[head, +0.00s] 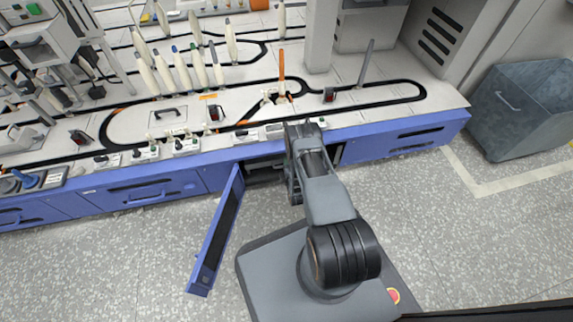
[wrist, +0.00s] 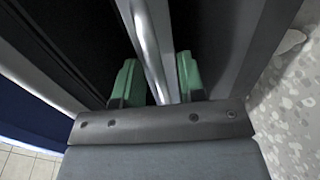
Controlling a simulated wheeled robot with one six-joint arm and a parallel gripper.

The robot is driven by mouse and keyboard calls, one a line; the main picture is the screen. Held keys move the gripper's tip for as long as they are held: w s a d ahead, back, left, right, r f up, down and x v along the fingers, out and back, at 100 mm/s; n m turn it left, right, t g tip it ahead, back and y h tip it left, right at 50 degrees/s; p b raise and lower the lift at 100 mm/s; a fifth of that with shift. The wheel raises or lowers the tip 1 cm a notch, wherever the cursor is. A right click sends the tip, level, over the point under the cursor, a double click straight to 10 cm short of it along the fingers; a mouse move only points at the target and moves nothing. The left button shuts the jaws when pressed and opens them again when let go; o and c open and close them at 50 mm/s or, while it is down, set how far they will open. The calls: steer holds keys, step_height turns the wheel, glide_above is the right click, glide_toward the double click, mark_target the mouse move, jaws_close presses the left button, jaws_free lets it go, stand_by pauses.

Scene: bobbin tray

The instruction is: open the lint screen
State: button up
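My gripper shows in the wrist view as two green fingers (wrist: 158,80), one on each side of a light grey metal bar (wrist: 147,30). The fingers are apart with the bar between them; whether they press on it is unclear. Dark panels (wrist: 90,35) in grey framing lie on both sides of the bar. I take these as the lint screen and its handle, but cannot be sure. In the head view my arm reaches down to the open bay (head: 262,168) in the blue cabinet front, hiding the gripper and most of the bay.
The bay's blue door (head: 218,235) stands swung out onto the floor side, left of my arm. The machine deck (head: 360,122) with bobbins and a black track lies above. A grey bin (head: 525,105) stands at right. The speckled floor right of my base is clear.

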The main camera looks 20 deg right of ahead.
steer(key=shift+a, duration=0.15)
steer(key=shift+w, duration=0.1)
steer(key=shift+c, duration=0.6)
jaws_close()
